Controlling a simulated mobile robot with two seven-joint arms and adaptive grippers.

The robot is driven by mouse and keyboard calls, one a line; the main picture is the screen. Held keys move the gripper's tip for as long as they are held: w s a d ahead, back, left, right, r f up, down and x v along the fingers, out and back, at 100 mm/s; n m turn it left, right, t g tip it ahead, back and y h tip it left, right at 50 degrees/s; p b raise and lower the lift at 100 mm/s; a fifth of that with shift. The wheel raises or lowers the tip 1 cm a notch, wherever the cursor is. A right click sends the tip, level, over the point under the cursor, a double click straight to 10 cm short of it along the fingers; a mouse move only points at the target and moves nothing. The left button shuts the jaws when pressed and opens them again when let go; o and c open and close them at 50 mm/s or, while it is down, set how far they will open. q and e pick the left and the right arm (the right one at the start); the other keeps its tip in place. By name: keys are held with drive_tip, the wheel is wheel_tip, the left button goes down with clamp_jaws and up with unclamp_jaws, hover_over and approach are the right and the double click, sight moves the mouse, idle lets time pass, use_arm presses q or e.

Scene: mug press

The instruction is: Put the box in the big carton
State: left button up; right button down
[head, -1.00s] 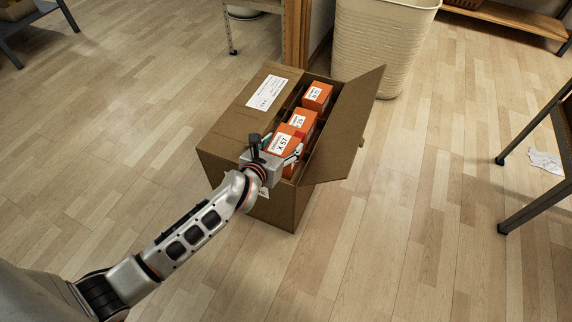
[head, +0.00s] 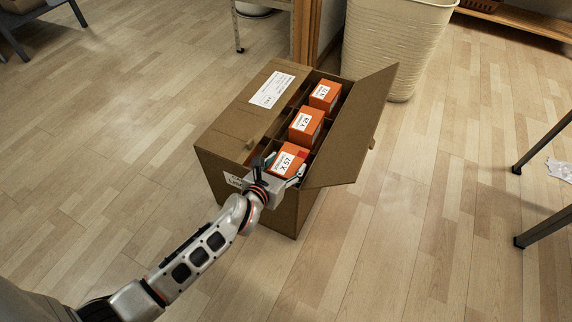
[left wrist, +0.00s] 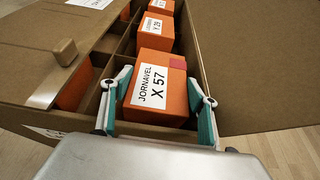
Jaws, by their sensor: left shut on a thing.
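The big carton (head: 225,158) stands on the floor with one flap raised on its right. Inside it are dividers and orange boxes. My left gripper (head: 275,169) is at the carton's near end, shut on the orange box marked X 57 (head: 287,158). In the left wrist view this box (left wrist: 158,88) sits between the two fingers (left wrist: 158,108), at the nearest compartment. Its underside is hidden, so I cannot tell whether it touches the carton's bottom. Two more orange boxes, Y 29 (head: 306,125) and another (head: 325,95), are behind it in the same row. My right gripper is not in view.
The raised flap (head: 352,125) stands close on the right of the row. A cream bin (head: 392,45) stands behind the carton. Dark table legs (head: 540,228) are at the right. The floor left of the carton is clear.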

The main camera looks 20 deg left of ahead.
use_arm(q)
drive_tip(key=o, duration=1.7)
drive_tip(key=shift+f, duration=0.1)
drive_tip(key=shift+c, duration=0.2)
drive_tip(key=shift+s+r, duration=0.2)
drive_tip(key=shift+r, duration=0.05)
drive_tip(key=p+v, duration=0.3)
drive_tip(key=v, duration=0.8)
drive_tip(key=shift+s+p, duration=0.3)
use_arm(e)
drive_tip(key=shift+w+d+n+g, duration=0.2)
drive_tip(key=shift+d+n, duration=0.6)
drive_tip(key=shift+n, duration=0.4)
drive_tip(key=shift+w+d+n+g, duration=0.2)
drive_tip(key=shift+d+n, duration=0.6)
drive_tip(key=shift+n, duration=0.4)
use_arm(q)
drive_tip(key=shift+r, duration=0.1)
drive_tip(key=shift+r, duration=0.1)
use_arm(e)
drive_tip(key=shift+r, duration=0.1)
